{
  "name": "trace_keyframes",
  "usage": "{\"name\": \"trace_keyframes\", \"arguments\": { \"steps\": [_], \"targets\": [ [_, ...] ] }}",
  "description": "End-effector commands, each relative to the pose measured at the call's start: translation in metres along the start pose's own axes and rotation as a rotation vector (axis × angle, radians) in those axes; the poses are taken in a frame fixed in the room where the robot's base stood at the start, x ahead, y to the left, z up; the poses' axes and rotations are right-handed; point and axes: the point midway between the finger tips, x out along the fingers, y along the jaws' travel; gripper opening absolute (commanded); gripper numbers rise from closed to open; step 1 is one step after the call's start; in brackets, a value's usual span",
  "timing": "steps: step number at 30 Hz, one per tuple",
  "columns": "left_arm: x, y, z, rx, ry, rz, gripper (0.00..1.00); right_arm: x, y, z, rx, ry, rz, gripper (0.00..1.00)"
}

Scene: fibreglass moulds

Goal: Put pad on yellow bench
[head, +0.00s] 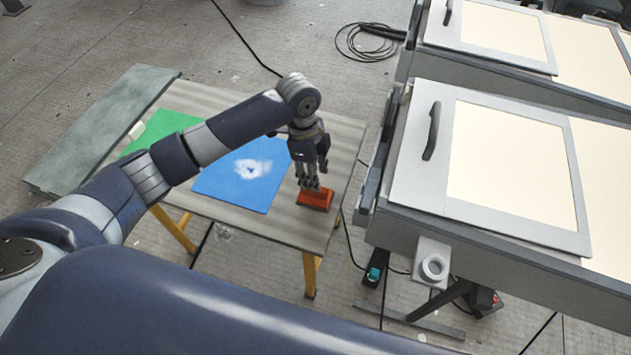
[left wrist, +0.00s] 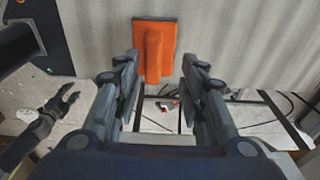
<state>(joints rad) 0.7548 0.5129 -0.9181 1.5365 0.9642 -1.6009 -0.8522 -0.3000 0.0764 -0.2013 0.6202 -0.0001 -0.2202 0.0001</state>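The orange pad (head: 314,199) with a raised handle lies on the grey top of the yellow-legged bench (head: 230,215), near its right front corner. My left gripper (head: 311,184) points down just above it. In the left wrist view, the pad (left wrist: 168,35) is ahead of my left gripper (left wrist: 160,62), whose fingers are spread on either side of the handle's near end, apart from it. A dark gripper with spread fingers, apparently my right gripper (left wrist: 62,100), shows at the left of that view, empty.
A blue sheet (head: 235,188) with a white smear and a green sheet (head: 160,128) lie on the bench. Large grey moulds (head: 400,190) stand close to the right. Cables (head: 365,45) lie on the floor.

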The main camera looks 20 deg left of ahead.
Motion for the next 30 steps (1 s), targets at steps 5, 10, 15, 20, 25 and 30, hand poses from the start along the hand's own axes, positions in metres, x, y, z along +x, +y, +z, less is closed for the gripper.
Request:
{"name": "trace_keyframes", "arguments": {
  "steps": [5, 10, 15, 20, 25, 30],
  "targets": [
    [-0.039, -0.001, 0.000, 0.001, 0.000, -0.004, 0.38, 0.001, 0.000, 0.000, 0.000, 0.000, 0.000, 0.40],
    [-0.061, -0.001, 0.000, 0.000, -0.001, -0.002, 0.38, 0.002, 0.001, 0.000, 0.000, 0.000, 0.001, 0.40],
    [-0.069, 0.000, 0.000, 0.000, 0.000, 0.000, 0.38, 0.002, 0.002, 0.001, 0.000, 0.000, 0.003, 0.40],
    [-0.069, 0.000, 0.000, 0.000, 0.000, 0.001, 0.38, 0.002, 0.004, 0.001, -0.001, -0.001, 0.005, 0.40],
    [-0.069, 0.000, 0.000, -0.001, 0.000, 0.000, 0.38, 0.002, 0.005, 0.001, -0.001, -0.001, 0.006, 0.40],
    [-0.068, 0.000, -0.001, -0.001, 0.000, 0.000, 0.38, 0.002, 0.005, 0.001, 0.000, -0.001, 0.006, 0.40]
  ]
}}
